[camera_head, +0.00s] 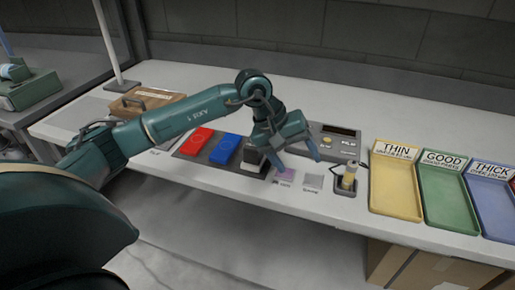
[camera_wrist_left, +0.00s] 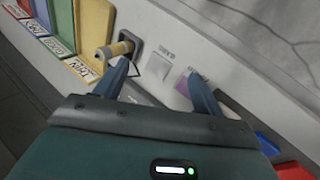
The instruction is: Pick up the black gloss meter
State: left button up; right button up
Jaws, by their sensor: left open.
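In the left wrist view my left gripper (camera_wrist_left: 158,73) spreads over bench with a grey square and a purple square. My right gripper is not in view.
Red (camera_head: 196,141) and blue (camera_head: 225,149) pads lie left of the block. A yellow-and-black tool (camera_head: 348,178) stands in a holder at right. THIN (camera_head: 396,203), GOOD (camera_head: 446,205) and THICK trays are further right.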

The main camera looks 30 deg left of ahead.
pick_arm(q)
jog(key=w+a+r+m+t+y, duration=0.1)
jog(key=a+r+y, duration=0.2)
jog(key=a, duration=0.4)
jog(key=w+a+r+m+y, duration=0.1)
jog(key=w+a+r+y, duration=0.15)
jog(key=a, duration=0.45)
jog(key=shift+y, duration=0.25)
jog(key=x, duration=0.6)
jog(key=shift+d+f, duration=0.15)
jog(key=shift+f, duration=0.1)
jog(key=shift+p+x, duration=0.5)
jog(key=shift+x, duration=2.5)
jog(key=shift+c, duration=0.2)
jog(key=c, duration=1.3)
jog(key=shift+w+r, duration=0.1)
jog(key=shift+r, duration=0.1)
grip_shut()
